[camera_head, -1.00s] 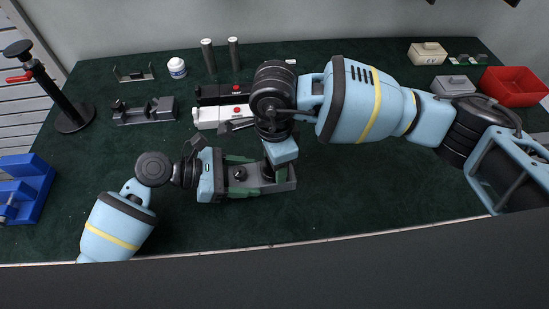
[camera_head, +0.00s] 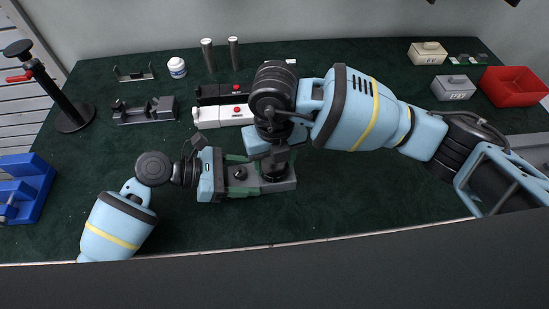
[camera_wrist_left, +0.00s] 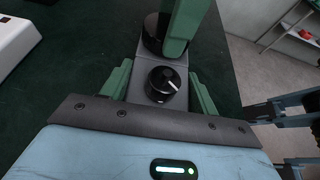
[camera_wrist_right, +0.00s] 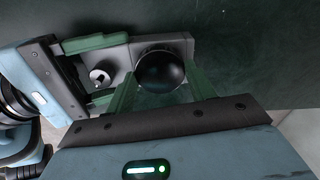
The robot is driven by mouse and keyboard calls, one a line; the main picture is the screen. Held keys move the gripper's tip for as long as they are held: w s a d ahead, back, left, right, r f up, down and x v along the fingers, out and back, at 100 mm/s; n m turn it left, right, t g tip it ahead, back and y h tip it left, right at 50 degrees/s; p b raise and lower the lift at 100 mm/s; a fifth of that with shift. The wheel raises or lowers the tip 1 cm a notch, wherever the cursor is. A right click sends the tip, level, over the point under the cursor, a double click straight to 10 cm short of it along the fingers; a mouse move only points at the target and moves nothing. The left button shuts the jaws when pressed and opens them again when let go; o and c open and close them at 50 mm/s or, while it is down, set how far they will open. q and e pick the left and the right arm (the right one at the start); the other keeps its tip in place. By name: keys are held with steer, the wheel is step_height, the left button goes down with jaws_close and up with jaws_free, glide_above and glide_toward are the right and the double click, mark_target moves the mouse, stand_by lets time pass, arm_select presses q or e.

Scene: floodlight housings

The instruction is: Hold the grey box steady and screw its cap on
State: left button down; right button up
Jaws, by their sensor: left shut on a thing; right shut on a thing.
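The grey box (camera_head: 286,186) lies on the green mat, with a black knob (camera_wrist_left: 163,84) with a white mark on its top. My left gripper (camera_head: 238,173) is shut on the box at its knob end, one green finger along each long side. The round black cap (camera_wrist_right: 160,70) is at the other end of the box; it also shows in the left wrist view (camera_wrist_left: 151,36). My right gripper (camera_wrist_right: 160,80) is shut on the cap from above. I cannot tell how far the cap is seated.
White (camera_head: 222,116) and black housings stand behind the box, with a grey fixture (camera_head: 146,111) to their left. The front mat is clear.

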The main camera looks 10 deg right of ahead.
steer(key=shift+m, duration=0.9)
steer(key=o, duration=1.2)
steer(key=shift+c, duration=0.2)
steer(key=shift+r, duration=0.1)
step_height(320, 180, up, 12)
arm_select(q)
steer(key=shift+c, duration=1.6)
jaws_free()
steer(key=shift+v, duration=3.9)
